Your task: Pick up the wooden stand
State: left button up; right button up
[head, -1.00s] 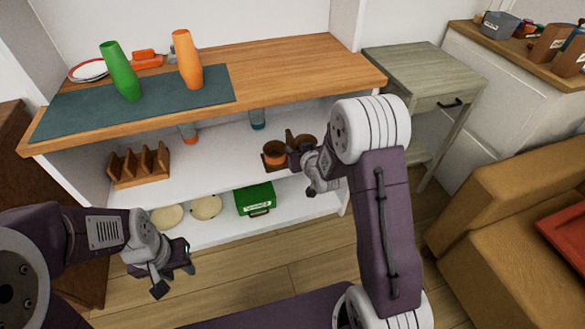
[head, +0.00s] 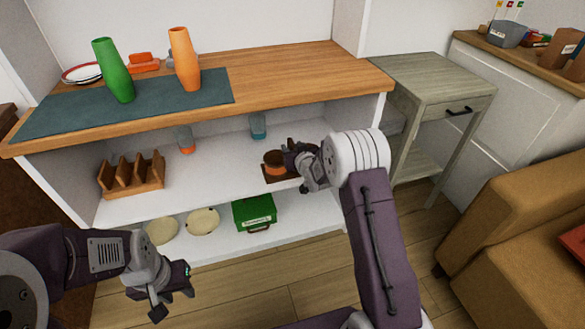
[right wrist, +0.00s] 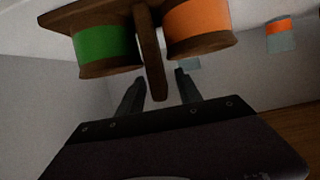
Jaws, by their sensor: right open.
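The wooden stand (head: 279,177) is on the upper white shelf of the cabinet, partly hidden behind my right gripper. In the right wrist view it has an upright wooden handle (right wrist: 149,52) between a cup with a green band (right wrist: 105,48) and a cup with an orange band (right wrist: 196,28). My right gripper (head: 296,158) is open at the stand. In the right wrist view its fingers (right wrist: 159,82) are on either side of the handle's end; I cannot tell whether they touch it. My left gripper (head: 174,302) is open and empty, low in front of the cabinet.
A slotted wooden rack (head: 132,180) is left on the same shelf, with orange-and-blue glasses (head: 186,139) behind. A green box (head: 254,212) and pale round items (head: 202,222) are on the lower shelf. The wooden top (head: 290,72) overhangs the shelf. A grey side table (head: 430,78) stands right.

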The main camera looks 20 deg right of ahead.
jog(key=shift+w, duration=0.35)
grip_shut()
dwell(1.2)
